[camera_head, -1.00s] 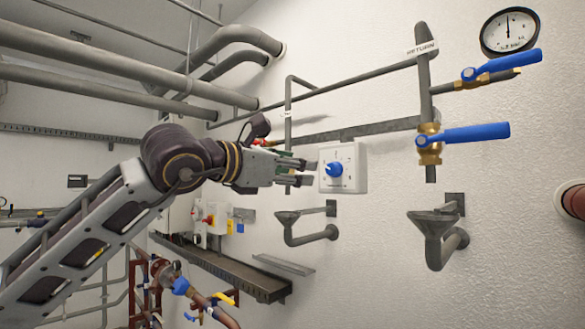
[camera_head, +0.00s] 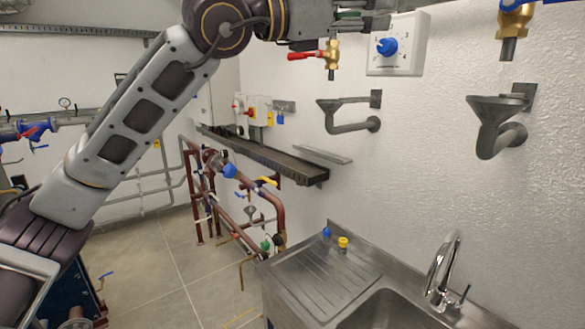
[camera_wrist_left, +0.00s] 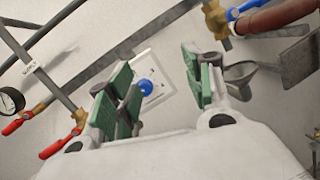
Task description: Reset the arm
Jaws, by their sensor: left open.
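My left arm comes in from the left in the head view, and its gripper (camera_head: 372,14) is at the top edge, partly cut off. The gripper is close to a white wall box with a blue knob (camera_head: 387,46), up and to the left of the knob in the picture. In the left wrist view, the green-padded fingers of the left gripper (camera_wrist_left: 162,80) are spread apart with nothing between them. The blue knob (camera_wrist_left: 145,87) shows on the wall beyond the fingers, apart from them. My right gripper is not in view.
A red-handled brass valve (camera_head: 330,62) is below the left gripper. Grey funnel drains (camera_head: 490,115) are on the wall. A steel sink (camera_head: 375,310) with a tap (camera_head: 443,270) stands below. Pipes with valves (camera_head: 228,172) are at left. The floor (camera_head: 170,270) has open room.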

